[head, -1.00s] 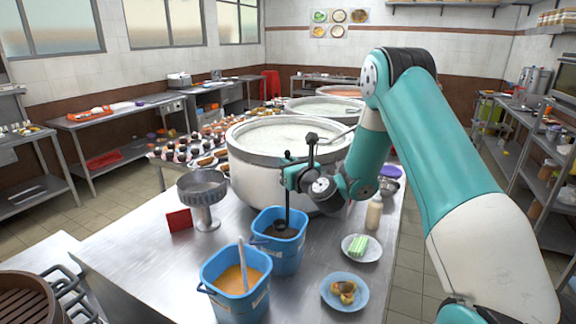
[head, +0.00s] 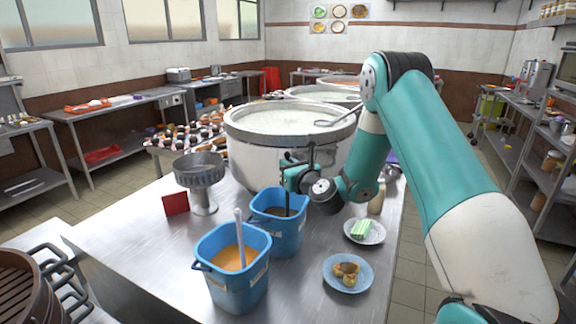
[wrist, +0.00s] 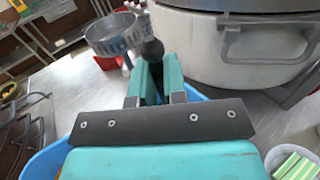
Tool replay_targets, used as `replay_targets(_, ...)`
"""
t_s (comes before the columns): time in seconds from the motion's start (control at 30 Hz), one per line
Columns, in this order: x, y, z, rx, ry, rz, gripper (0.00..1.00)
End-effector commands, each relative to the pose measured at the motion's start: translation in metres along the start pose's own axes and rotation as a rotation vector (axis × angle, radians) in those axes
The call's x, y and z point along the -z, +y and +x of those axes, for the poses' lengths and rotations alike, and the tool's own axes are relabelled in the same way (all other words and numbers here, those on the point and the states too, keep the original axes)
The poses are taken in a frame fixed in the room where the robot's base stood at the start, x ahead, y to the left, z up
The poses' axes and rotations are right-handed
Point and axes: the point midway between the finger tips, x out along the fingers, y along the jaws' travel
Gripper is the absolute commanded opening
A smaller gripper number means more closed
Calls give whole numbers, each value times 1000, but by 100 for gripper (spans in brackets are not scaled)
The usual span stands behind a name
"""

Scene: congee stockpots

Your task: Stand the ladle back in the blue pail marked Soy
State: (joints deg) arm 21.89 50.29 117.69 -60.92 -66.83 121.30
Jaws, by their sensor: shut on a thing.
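My gripper (head: 291,178) is shut on the dark, thin handle of the ladle (head: 287,203), just above the farther blue pail (head: 285,238). The handle stands roughly upright and runs down inside that pail's rim, over dark contents. The ladle's lower end is hidden in the pail. In the wrist view the fingers (wrist: 157,85) close together with a dark round knob (wrist: 152,49) beyond them, and the blue pail rim (wrist: 45,160) shows below. I cannot read the pail's marking.
A second blue pail (head: 240,285) with orange liquid and a pale handle (head: 239,238) stands nearer. A big stockpot (head: 265,165) is close behind. Around are a metal strainer on a stand (head: 200,175), a red card (head: 175,203), a bottle (head: 376,203) and two plates (head: 348,274).

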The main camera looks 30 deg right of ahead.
Motion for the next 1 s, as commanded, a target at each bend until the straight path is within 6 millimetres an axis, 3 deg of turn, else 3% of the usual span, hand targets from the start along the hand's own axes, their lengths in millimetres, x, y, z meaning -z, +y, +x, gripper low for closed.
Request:
replay_targets(0.5,44,0,0,0,-1,0,0)
replay_targets(0.9,47,0,0,0,-1,0,0)
replay_targets(0.93,47,0,0,0,-1,0,14)
replay_targets(1.0,47,0,0,0,-1,0,30)
